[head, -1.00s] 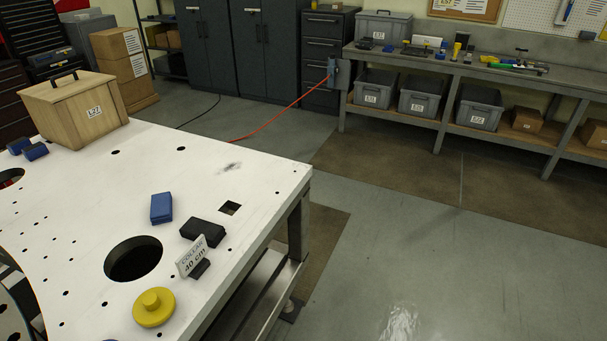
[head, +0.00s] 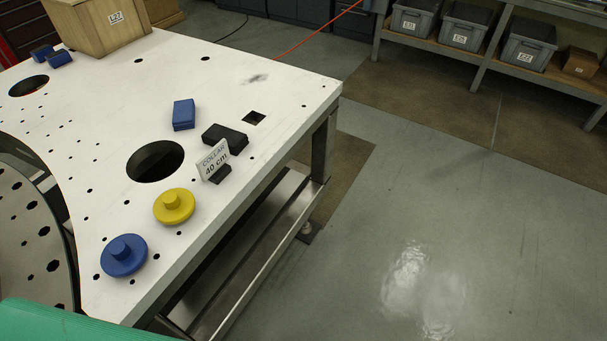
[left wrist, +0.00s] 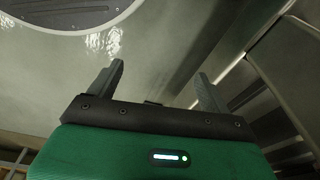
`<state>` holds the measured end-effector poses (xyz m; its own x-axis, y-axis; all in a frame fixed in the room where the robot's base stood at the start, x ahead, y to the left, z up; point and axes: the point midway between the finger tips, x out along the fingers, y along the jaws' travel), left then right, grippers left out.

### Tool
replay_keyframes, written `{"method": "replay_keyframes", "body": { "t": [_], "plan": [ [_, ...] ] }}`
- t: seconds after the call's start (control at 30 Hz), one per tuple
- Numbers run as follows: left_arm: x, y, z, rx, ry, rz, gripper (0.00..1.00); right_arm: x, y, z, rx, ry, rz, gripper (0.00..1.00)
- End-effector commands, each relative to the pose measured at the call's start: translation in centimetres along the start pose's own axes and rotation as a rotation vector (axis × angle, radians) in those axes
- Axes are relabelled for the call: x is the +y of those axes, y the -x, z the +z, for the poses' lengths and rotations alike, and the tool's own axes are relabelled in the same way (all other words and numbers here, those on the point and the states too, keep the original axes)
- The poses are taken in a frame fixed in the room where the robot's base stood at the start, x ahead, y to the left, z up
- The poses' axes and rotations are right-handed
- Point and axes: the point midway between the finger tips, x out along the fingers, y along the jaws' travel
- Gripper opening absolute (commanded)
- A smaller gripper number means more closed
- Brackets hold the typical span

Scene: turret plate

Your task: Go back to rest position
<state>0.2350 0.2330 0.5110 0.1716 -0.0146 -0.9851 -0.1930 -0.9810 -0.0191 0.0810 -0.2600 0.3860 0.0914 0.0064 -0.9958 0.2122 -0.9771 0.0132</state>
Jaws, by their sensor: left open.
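My left gripper (left wrist: 158,85) shows in the left wrist view with its two dark fingers apart and nothing between them. Grey floor lies beyond the fingers. In the head view neither gripper shows. A green surface (head: 80,322) fills the bottom left corner there. The white turret plate (head: 105,95) carries a yellow knobbed disc (head: 174,206) and a blue knobbed disc (head: 124,255) near its front edge. Both discs lie flat, apart from each other and from the large round hole.
A "COLLAR 40 cm" sign (head: 212,159), a black block (head: 225,137) and a blue block (head: 184,114) stand near the hole. A wooden box (head: 95,25) sits at the back left. Open floor (head: 450,220) lies right of the table. A workbench with grey bins (head: 465,27) stands behind.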

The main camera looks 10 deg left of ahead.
Motion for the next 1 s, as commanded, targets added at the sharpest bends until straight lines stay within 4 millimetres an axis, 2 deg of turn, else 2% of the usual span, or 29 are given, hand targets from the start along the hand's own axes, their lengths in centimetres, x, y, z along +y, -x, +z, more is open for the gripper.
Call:
{"method": "replay_keyframes", "body": {
  "t": [0.03,0.2,0.3,0.4,0.5,0.63,1.0],
  "plan": [
    [0.1,-2.6,2.0,-0.016,-0.002,0.001,0.81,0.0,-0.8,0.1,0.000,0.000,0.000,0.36],
    [0.3,-8.3,8.4,-0.046,-0.009,0.004,0.81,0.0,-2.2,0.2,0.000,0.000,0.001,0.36],
    [0.4,-10.6,11.9,-0.059,-0.013,0.004,0.81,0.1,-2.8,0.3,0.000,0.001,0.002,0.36],
    [0.4,-12.1,14.9,-0.071,-0.016,0.005,0.81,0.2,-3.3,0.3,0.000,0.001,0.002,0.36],
    [0.4,-12.9,16.9,-0.077,-0.018,0.006,0.81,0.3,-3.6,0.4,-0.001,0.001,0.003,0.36],
    [0.4,-13.2,18.1,-0.081,-0.020,0.006,0.81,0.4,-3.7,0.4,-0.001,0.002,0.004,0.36],
    [0.4,-13.2,18.1,-0.081,-0.020,0.006,0.81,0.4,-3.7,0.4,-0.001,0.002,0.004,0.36]
  ]
}}
